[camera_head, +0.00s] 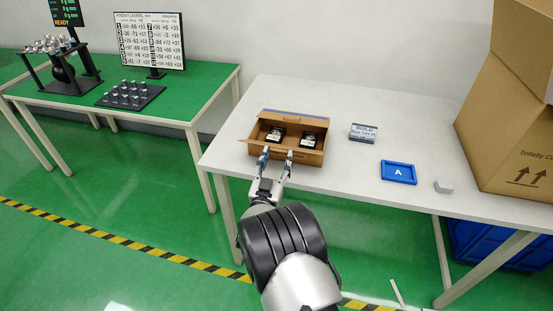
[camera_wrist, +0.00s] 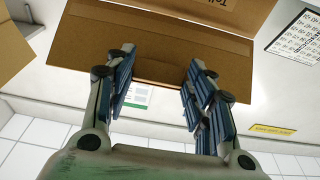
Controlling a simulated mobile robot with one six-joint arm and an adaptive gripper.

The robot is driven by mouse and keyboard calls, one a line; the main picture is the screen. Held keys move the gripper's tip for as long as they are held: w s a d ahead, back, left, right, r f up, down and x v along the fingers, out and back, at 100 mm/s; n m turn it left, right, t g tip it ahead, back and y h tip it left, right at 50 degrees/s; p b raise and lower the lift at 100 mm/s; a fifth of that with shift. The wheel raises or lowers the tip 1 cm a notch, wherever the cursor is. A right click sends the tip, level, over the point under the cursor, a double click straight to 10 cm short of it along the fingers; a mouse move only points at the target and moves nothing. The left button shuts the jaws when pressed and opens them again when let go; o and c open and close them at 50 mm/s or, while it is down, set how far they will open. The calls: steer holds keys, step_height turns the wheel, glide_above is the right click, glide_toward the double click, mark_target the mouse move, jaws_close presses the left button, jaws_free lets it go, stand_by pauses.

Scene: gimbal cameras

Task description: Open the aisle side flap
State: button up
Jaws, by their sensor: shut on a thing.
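A small open brown carton (camera_head: 290,153) sits near the front edge of the white table. Two black-and-white items (camera_head: 274,135) (camera_head: 308,140) lie inside it. My gripper (camera_head: 275,155) reaches over the table's front edge to the carton's near side. The brown board (camera_wrist: 150,50) spreads out wide behind the fingers. The exact contact of the pads with the cardboard is partly hidden by the fingers.
A large cardboard box (camera_head: 510,130) fills the table's right end. A green table (camera_head: 150,95) stands at left. Table space left of the carton is clear.

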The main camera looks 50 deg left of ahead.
steer(key=shift+w+d+f, duration=0.2)
steer(key=shift+f, duration=0.3)
steer(key=o, duration=1.2)
steer(key=shift+w+a+f, duration=0.1)
steer(key=shift+f, duration=0.05)
steer(key=shift+o, duration=0.6)
steer(key=shift+w+a+f, duration=0.1)
steer(key=shift+w+a, duration=0.1)
steer(key=shift+o, duration=1.1)
steer(key=shift+s+r, duration=0.15)
steer(key=shift+r, duration=0.15)
steer(key=v, duration=1.2)
steer(key=shift+r, duration=0.15)
